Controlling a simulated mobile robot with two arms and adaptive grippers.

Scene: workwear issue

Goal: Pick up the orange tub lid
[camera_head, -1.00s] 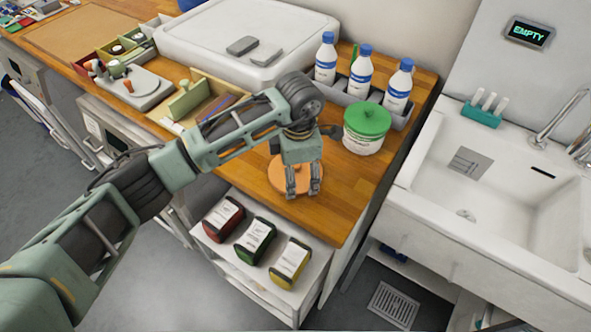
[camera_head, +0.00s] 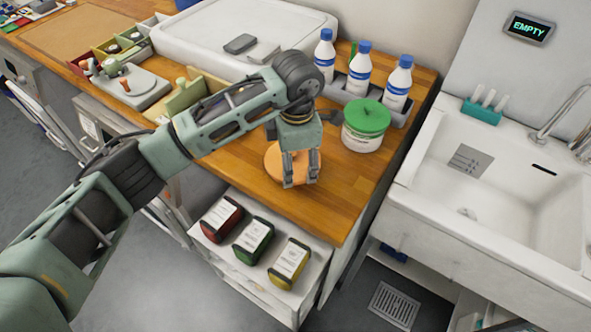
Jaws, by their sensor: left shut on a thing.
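The orange tub lid (camera_head: 274,161) is a flat round disc at the wooden counter's front part, left of a white tub with a green lid (camera_head: 367,120). My left gripper (camera_head: 299,181) points down over the lid, its fingers shut on it. The gripper covers the lid's middle and right part. Whether the lid is clear of the counter I cannot tell. My right gripper is not in view.
Several white bottles with blue caps (camera_head: 359,69) stand in a grey tray behind the tub. Red, green and yellow packs (camera_head: 254,240) sit on a shelf below the counter's front edge. A white sink (camera_head: 500,190) is at the right.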

